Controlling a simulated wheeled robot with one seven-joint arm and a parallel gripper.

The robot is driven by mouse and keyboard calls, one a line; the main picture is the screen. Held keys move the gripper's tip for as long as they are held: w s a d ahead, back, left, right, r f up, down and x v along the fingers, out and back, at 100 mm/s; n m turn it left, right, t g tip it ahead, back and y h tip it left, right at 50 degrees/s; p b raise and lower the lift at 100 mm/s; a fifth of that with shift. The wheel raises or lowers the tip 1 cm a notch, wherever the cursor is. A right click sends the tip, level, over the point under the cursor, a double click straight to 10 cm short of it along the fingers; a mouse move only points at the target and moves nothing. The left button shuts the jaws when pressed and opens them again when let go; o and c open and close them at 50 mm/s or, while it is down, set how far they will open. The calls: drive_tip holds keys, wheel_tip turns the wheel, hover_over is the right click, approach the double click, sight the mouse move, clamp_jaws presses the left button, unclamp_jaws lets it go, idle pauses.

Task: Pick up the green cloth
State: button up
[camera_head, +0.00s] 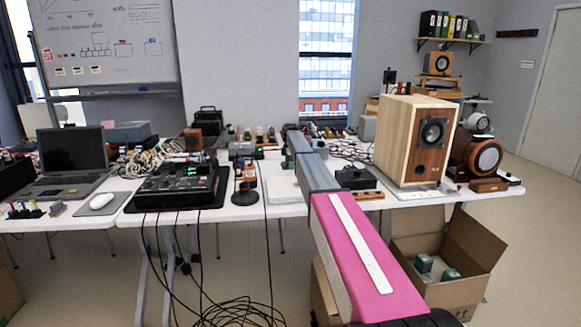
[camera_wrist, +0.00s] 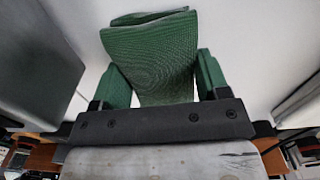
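The green cloth (camera_wrist: 150,62) fills the upper middle of the wrist view. It looks folded, with a woven texture and a loose fold along its top edge. My gripper (camera_wrist: 163,78) has two green fingers set wide apart, one on each side of the cloth. The cloth covers part of the left finger, and its right edge meets the right finger. The cloth reaches down to the dark bar of my gripper. I cannot tell whether the fingers press on it.
The long white table (camera_head: 283,210) carries a laptop (camera_head: 73,155), a black mixer (camera_head: 178,185), a small stand (camera_head: 245,190) and a wooden speaker (camera_head: 412,140). An open cardboard box (camera_head: 455,292) stands on the floor at right. Loose cables (camera_head: 235,313) lie below the table.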

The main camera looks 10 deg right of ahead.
drive_tip(key=shift+c, duration=0.7)
drive_tip(key=shift+r, duration=0.15)
drive_tip(key=shift+r, duration=0.25)
drive_tip(key=r, duration=0.3)
drive_tip(key=shift+s+a+r, duration=0.2)
drive_tip(key=shift+a+r, duration=0.05)
drive_tip(key=shift+r, duration=0.15)
drive_tip(key=s+a+r, duration=0.6)
drive_tip(key=a, duration=0.3)
drive_tip(key=shift+s+r, duration=0.15)
drive_tip(key=shift+r, duration=0.1)
drive_tip(key=shift+o, duration=0.3)
